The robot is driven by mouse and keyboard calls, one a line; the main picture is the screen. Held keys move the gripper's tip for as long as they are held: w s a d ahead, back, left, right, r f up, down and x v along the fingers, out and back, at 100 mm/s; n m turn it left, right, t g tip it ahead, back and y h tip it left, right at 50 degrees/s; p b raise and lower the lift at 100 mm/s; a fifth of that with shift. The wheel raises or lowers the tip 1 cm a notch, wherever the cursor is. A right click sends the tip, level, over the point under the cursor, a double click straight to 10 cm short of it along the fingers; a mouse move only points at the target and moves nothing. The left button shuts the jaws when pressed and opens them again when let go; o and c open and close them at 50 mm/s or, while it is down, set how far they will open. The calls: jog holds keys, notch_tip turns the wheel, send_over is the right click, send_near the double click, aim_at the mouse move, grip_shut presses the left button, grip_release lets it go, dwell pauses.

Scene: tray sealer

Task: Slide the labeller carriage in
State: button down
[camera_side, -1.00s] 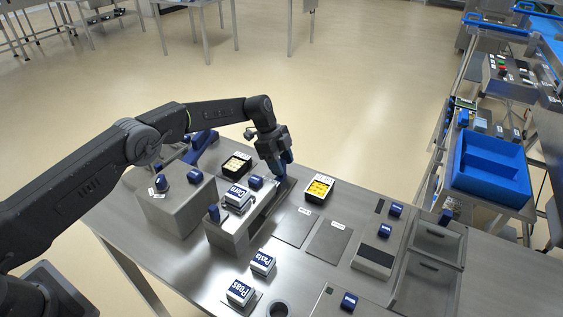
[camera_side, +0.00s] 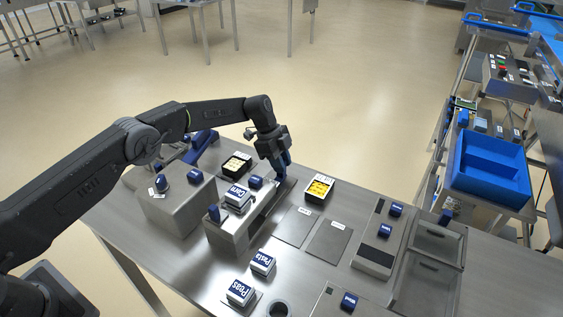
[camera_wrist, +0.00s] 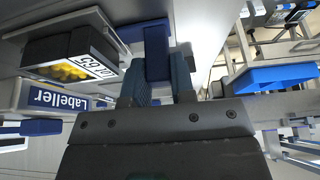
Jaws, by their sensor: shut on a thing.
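My gripper (camera_side: 283,172) is at the far end of a long metal unit (camera_side: 228,238) on the bench. In the wrist view its fingers (camera_wrist: 160,85) are shut on a blue upright handle (camera_wrist: 157,45). A sign reading Labeller (camera_wrist: 55,98) is at the left of the wrist view. I take the handle to be the carriage's; the fingers hide part of it. A white pack labelled Corn (camera_side: 238,198) sits on the metal unit. A black tray with yellow contents and a printed label (camera_wrist: 72,55) shows beside the handle in the wrist view.
A tray of yellow food (camera_side: 319,188) stands right of the gripper, and a tray of paler food (camera_side: 236,163) left of it. Flat grey plates (camera_side: 329,241) lie right of the unit. Packs labelled Pasta (camera_side: 262,263) and Peas (camera_side: 240,292) stand near the front.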

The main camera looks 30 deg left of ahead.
jog(key=shift+s+r, duration=0.1)
jog(key=shift+s, duration=1.65)
jog(key=c, duration=1)
grip_release()
jog(key=shift+o, duration=0.2)
jog(key=v, duration=1.3)
jog(key=shift+a+r, duration=0.2)
jog(key=shift+r, duration=0.1)
